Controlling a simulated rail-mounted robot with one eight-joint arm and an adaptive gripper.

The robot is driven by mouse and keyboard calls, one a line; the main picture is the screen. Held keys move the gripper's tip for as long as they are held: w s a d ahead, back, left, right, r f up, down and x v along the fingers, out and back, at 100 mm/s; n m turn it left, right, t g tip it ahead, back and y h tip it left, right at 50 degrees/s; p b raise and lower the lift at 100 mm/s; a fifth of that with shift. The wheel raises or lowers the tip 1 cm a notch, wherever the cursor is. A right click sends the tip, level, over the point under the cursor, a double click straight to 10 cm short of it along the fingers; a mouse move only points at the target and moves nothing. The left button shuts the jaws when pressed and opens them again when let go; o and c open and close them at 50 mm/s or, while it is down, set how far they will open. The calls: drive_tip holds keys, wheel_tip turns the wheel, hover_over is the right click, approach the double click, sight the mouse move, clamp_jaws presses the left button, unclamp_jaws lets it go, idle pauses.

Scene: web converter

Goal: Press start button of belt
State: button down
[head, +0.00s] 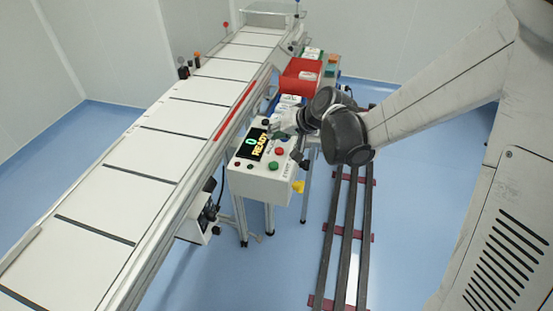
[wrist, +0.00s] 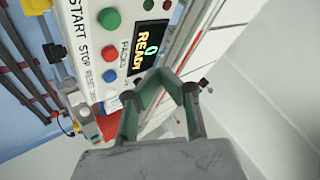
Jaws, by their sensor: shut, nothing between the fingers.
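The control box (head: 262,182) stands beside the belt (head: 150,140), and its display reads "0 READY". The green button (head: 273,166) is on its panel; in the wrist view the green button (wrist: 109,18) lines up with the START label (wrist: 76,32). The red button (wrist: 109,54) lines up with STOP, and a blue button (wrist: 111,76) is below it. My gripper (wrist: 165,78) is shut and empty, its tips in front of the panel near the display's lower edge, apart from the green button. In the head view my wrist hides much of the gripper.
A yellow knob (head: 298,187) sticks out at the box's right side. A red bin (head: 300,77) stands behind the box by the belt. Dark floor rails (head: 342,240) run to the right.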

sight(275, 164)
idle(0.4)
wheel_tip(275, 164, down, 9)
drive_tip(key=b, duration=0.6)
drive_tip(key=shift+f+b, duration=0.1)
drive_tip(key=shift+b, duration=0.25)
idle(1.2)
drive_tip(key=shift+f+b, duration=0.3)
drive_tip(key=shift+b, duration=0.05)
